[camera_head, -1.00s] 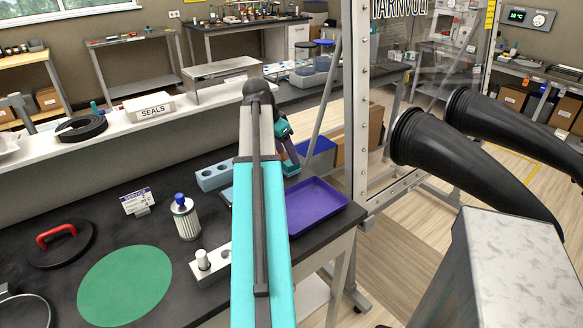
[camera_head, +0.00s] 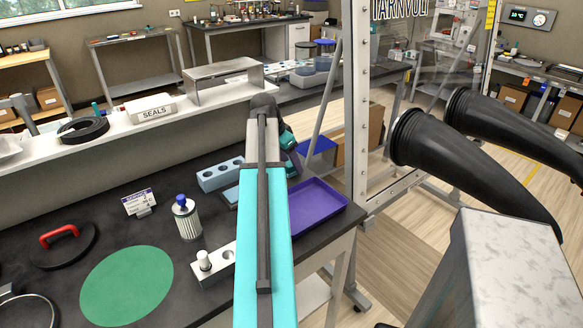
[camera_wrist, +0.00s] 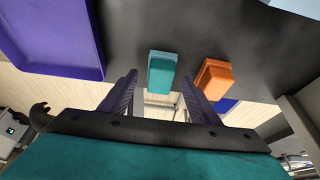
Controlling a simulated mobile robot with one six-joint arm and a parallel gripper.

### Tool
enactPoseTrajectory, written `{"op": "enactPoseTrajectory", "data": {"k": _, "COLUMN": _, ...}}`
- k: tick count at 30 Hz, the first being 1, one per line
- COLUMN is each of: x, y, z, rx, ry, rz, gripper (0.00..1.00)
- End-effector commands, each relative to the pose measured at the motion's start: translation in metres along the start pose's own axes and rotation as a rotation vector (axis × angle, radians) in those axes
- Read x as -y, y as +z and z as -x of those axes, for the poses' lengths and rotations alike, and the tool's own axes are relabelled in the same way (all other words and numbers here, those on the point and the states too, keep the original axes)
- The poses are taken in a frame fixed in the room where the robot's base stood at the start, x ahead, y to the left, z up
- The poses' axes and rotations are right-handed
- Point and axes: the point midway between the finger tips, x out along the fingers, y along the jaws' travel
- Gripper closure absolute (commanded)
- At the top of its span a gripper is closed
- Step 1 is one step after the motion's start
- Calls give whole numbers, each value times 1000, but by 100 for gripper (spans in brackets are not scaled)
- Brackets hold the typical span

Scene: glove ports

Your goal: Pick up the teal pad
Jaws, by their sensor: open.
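The teal pad (camera_wrist: 162,72) is a small block on the dark table near its edge, seen in the wrist view. My gripper (camera_wrist: 159,79) is open, with its two dark fingers apart. In that view the pad appears between the fingertips; I cannot tell how far beyond them it lies. In the head view my arm hides the pad and most of my gripper.
An orange block (camera_wrist: 213,78) sits close beside the teal pad, behind the right finger in the wrist view. A purple tray (camera_head: 315,205) stands at the table's right edge. A grey-blue holed block (camera_head: 220,174) and a white filter cartridge (camera_head: 187,220) stand left of my arm.

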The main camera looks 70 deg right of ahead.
Motion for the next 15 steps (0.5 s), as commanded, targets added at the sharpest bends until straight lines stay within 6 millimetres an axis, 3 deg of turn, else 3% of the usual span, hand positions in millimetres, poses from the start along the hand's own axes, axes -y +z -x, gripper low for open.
{"op": "enactPoseTrajectory", "data": {"k": 6, "x": 0, "y": 0, "z": -13, "rx": 1, "ry": 1, "rz": -1, "gripper": 44}}
{"op": "enactPoseTrajectory", "data": {"k": 15, "x": -1, "y": 0, "z": -14, "rx": 0, "ry": 0, "rz": -1, "gripper": 44}}
